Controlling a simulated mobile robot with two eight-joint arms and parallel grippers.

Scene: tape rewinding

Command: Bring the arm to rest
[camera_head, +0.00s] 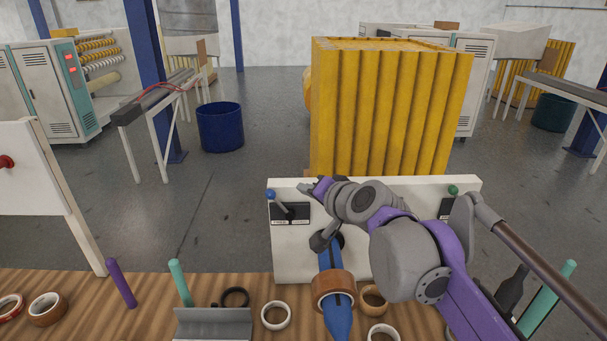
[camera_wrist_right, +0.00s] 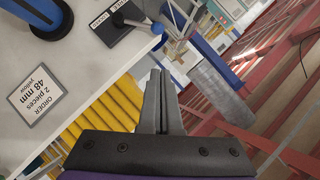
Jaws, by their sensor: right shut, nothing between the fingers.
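My right arm, purple and grey, reaches in from the lower right in the head view. Its gripper (camera_head: 317,188) is near the top edge of the white panel (camera_head: 292,250), right of a blue-knobbed lever (camera_head: 271,194). In the right wrist view the two grey fingers (camera_wrist_right: 157,75) are together and empty. They point past the panel's edge, below the lever's blue knob (camera_wrist_right: 157,28) and apart from it. A blue spindle (camera_head: 338,318) with a brown tape roll (camera_head: 333,287) sticks out from the panel. My left gripper is not in view.
The wooden bench (camera_head: 75,310) holds several tape rolls, a grey tray (camera_head: 213,323), and purple and green pegs. A yellow ribbed stack (camera_head: 390,110) stands behind the panel. An order card (camera_wrist_right: 37,97) is on the panel. Open floor lies left of the stack.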

